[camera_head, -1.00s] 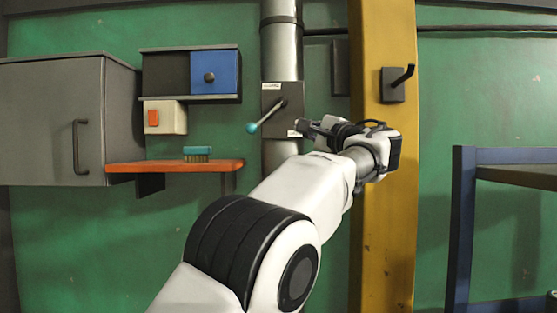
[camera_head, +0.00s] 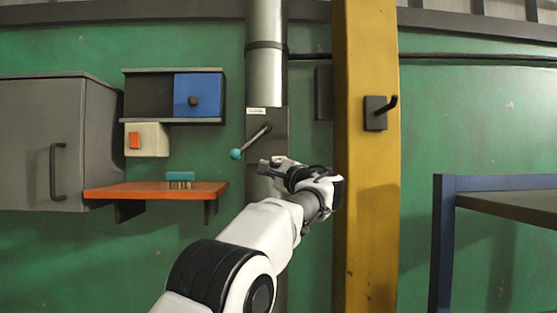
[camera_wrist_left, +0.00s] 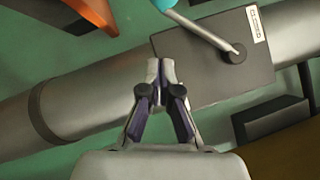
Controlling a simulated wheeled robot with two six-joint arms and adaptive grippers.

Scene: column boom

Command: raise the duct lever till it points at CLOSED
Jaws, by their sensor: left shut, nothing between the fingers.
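The duct lever (camera_head: 252,140) is a grey rod with a teal ball (camera_head: 235,154) at its end. It points down and to the left from its pivot on a dark plate (camera_head: 279,140) on the grey vertical duct (camera_head: 264,80). A small pale label (camera_head: 257,111) sits at the plate's top; its text is too small to read. My left gripper (camera_head: 262,166) is shut and empty, below the pivot and to the right of the ball. In the left wrist view the shut fingertips (camera_wrist_left: 160,66) lie over the plate's edge, apart from the rod (camera_wrist_left: 205,30). My right gripper is not in view.
An orange shelf (camera_head: 140,192) with a teal brush (camera_head: 180,178) is left of the duct. Above it are a switch box (camera_head: 152,141) and a blue-doored cubby (camera_head: 205,95). A yellow post (camera_head: 368,200) with a black hook (camera_head: 377,112) stands right of my gripper.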

